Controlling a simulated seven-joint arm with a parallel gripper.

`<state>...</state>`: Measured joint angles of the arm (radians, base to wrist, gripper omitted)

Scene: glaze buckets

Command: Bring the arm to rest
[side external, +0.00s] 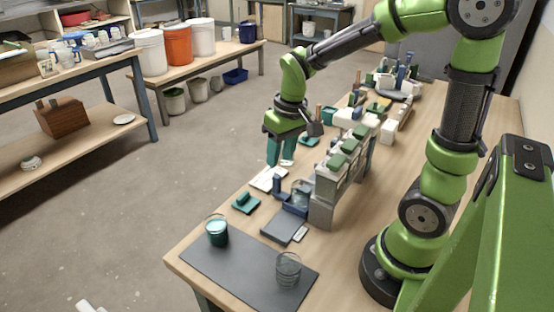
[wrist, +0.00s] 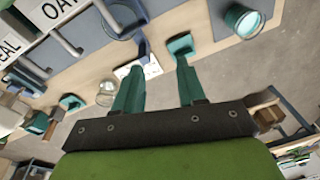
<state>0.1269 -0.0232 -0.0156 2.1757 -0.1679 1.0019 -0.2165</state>
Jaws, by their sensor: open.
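My gripper (side external: 280,163) hangs above the table's far left edge in the side view, fingers pointing down. Its two teal fingers are apart, with nothing visible between them; they show in the wrist view as well (wrist: 158,75). A glass of teal glaze (side external: 217,232) stands on the dark mat (side external: 215,268), away from my gripper. It shows at the top of the wrist view (wrist: 243,20). A clear glass (side external: 288,270) that looks empty stands on the same mat.
A row of grey stands with green-topped parts (side external: 335,178) runs along the table beside my gripper. A small green block (side external: 246,203) and a grey plate (side external: 284,228) lie nearby.

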